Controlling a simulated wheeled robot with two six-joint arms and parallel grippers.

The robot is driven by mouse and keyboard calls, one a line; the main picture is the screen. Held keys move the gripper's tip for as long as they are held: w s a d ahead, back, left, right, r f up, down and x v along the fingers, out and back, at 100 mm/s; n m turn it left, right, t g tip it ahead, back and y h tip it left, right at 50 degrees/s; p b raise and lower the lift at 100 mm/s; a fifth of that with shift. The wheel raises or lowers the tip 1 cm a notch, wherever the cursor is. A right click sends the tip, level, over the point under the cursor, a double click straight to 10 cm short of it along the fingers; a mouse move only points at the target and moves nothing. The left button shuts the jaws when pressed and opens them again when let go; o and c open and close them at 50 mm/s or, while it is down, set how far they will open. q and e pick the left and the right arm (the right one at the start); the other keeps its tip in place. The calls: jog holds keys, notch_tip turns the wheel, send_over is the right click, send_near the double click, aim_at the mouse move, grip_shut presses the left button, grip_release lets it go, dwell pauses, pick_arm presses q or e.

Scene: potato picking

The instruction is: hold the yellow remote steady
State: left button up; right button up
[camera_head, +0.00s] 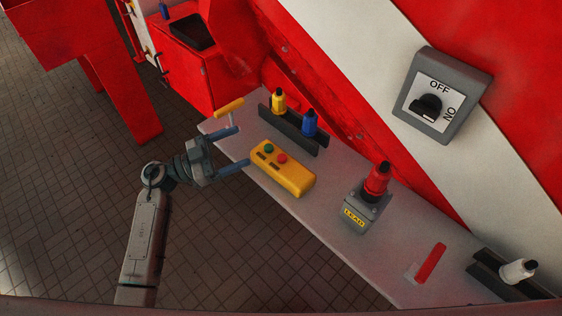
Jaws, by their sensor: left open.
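The yellow remote (284,167), a boxy yellow unit with a green and a red button on top, lies on the grey shelf (335,245) near its left end. My left gripper (242,148) comes in from the left at the shelf's edge, with its two blue-grey fingers spread apart. The gap between the fingers faces the remote's left end. The lower finger's tip looks close to that end; I cannot tell whether it touches. Nothing shows between the fingers. My right gripper is not in view.
A yellow-handled lever (229,107) stands just beyond the upper finger. A dark rack with a yellow bottle (278,100) and a blue bottle (310,123) is behind the remote. A grey LEAD box with a red knob (377,178) stands right. A red-and-white wall carries an OFF switch (441,95).

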aim_at(278, 168)
pick_arm(q)
jog(key=g, duration=0.1)
jog(key=s+f+m+g+y, duration=0.1)
jog(key=g, duration=0.1)
jog(key=s+d+f+g, duration=0.1)
jog(key=g, duration=0.1)
jog(key=shift+m, duration=0.4)
jog(key=shift+g+y, duration=0.6)
jog(key=shift+g, duration=0.2)
jog(key=d, duration=0.1)
jog(key=d+f+b, duration=0.1)
jog(key=d, duration=0.1)
jog(key=d+b, duration=0.1)
jog(key=d, duration=0.1)
jog(key=shift+s+f, duration=0.3)
jog(key=shift+f, duration=0.05)
jog(key=d+p, duration=0.1)
jog(key=d, duration=0.2)
jog(key=shift+d+r, duration=0.1)
jog(key=shift+d, duration=0.05)
jog(key=shift+d+f+p, duration=0.2)
jog(key=shift+d+p, duration=0.15)
jog(key=shift+d, duration=0.4)
